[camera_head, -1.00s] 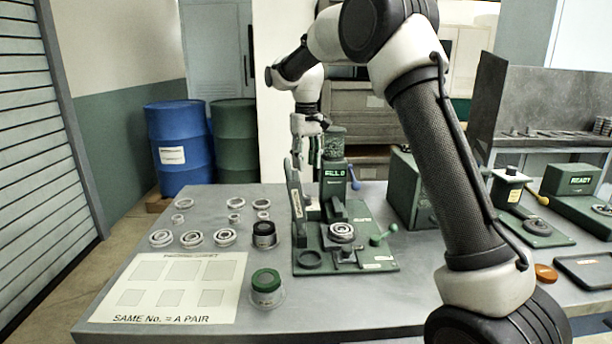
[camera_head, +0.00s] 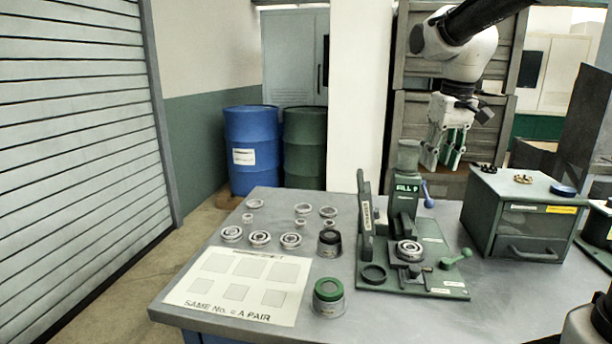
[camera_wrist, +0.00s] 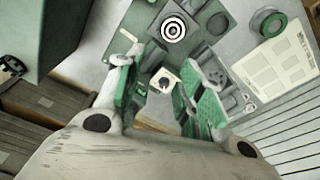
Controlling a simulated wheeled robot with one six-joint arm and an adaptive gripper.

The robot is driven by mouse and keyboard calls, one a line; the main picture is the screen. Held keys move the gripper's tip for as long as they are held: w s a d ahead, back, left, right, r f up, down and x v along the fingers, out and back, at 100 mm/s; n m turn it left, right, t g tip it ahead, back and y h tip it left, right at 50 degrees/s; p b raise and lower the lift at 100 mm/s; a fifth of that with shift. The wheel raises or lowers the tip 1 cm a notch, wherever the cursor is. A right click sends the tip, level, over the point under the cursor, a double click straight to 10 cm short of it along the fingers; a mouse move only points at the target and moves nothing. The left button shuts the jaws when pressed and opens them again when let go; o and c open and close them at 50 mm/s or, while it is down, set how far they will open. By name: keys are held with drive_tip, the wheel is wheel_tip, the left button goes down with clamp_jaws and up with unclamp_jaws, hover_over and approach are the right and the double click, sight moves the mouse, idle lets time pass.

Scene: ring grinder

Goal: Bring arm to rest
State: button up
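My gripper (camera_head: 443,157) hangs at the upper right in the head view, fingers pointing down, above and right of the green filling station (camera_head: 402,190). In the wrist view my gripper (camera_wrist: 163,72) has its two green-padded fingers apart. The station shows between and beyond the fingers, and nothing is seen gripped. A bearing (camera_head: 409,250) sits on the station's base and also shows in the wrist view (camera_wrist: 173,27). My arm is bent, reaching in from the top right.
A green drawer cabinet (camera_head: 522,214) stands right of the station. Several rings (camera_head: 260,238), a dark cup (camera_head: 329,243), a green-topped cup (camera_head: 328,291) and a printed sheet (camera_head: 236,284) lie left. The table's front middle (camera_head: 400,315) is clear.

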drive_tip(key=s+d+f+t, duration=0.1)
drive_tip(key=s+d+f, duration=0.1)
drive_tip(key=s, duration=0.6)
drive_tip(key=s+d+f+m, duration=0.1)
drive_tip(key=s+d+f, duration=0.1)
drive_tip(key=s, duration=0.6)
drive_tip(key=s+d+f+m+t, duration=0.1)
drive_tip(key=s+d, duration=0.1)
drive_tip(key=s, duration=0.5)
drive_tip(key=shift+s+f+t, duration=0.3)
drive_tip(key=shift+s+f, duration=0.1)
drive_tip(key=shift+c, duration=0.3)
